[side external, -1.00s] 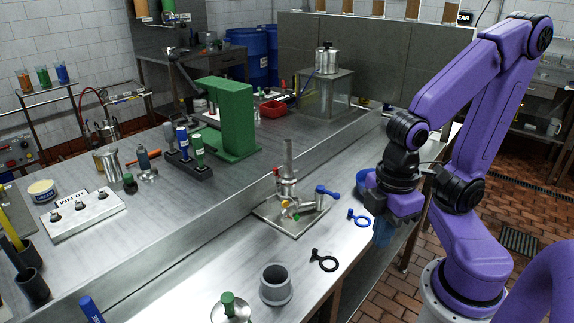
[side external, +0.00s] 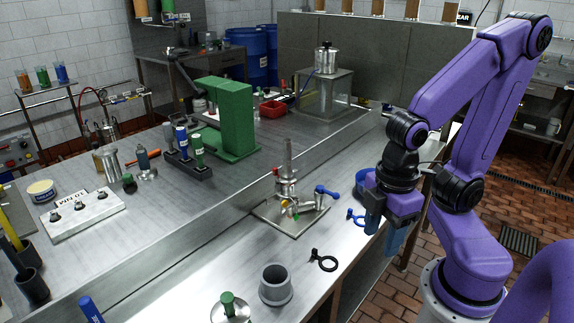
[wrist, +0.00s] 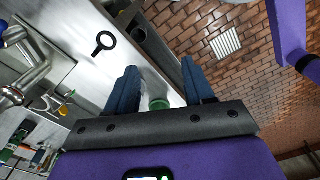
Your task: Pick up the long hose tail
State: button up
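My gripper (side external: 383,238) hangs over the bench's right edge, pointing down. In the wrist view its two blue fingers (wrist: 158,66) stand apart with nothing visibly clasped between them. I cannot tell for sure which piece is the long hose tail. A long tapered metal piece (side external: 288,158) stands upright on the valve assembly, left of my gripper and apart from it. Metal valve parts (wrist: 28,66) show at the left of the wrist view. A green round thing (wrist: 158,103) shows between the finger bases; I cannot tell what it is.
A valve with a blue lever (side external: 327,192) sits on a metal plate (side external: 296,232). A blue ring tool (side external: 354,217) lies close to my gripper. A black ring tool (side external: 325,262) and a grey cup (side external: 276,286) are nearer the front. A green press (side external: 232,120) stands behind.

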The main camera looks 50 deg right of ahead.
jog(key=shift+w, duration=0.1)
jog(key=n+t+h, duration=0.5)
jog(key=n+h, duration=0.4)
jog(key=h, duration=0.8)
send_near(285, 150)
jog(key=shift+h, duration=0.3)
jog(key=x, duration=0.5)
jog(key=shift+s+d+f, duration=0.2)
jog(key=shift+s+f, duration=0.05)
jog(key=shift+s, duration=0.15)
jog(key=shift+w+x, duration=0.2)
jog(key=shift+x, duration=1.3)
jog(key=shift+w+x, duration=0.25)
jog(key=shift+x, duration=1.3)
jog(key=shift+a, duration=0.15)
grip_shut()
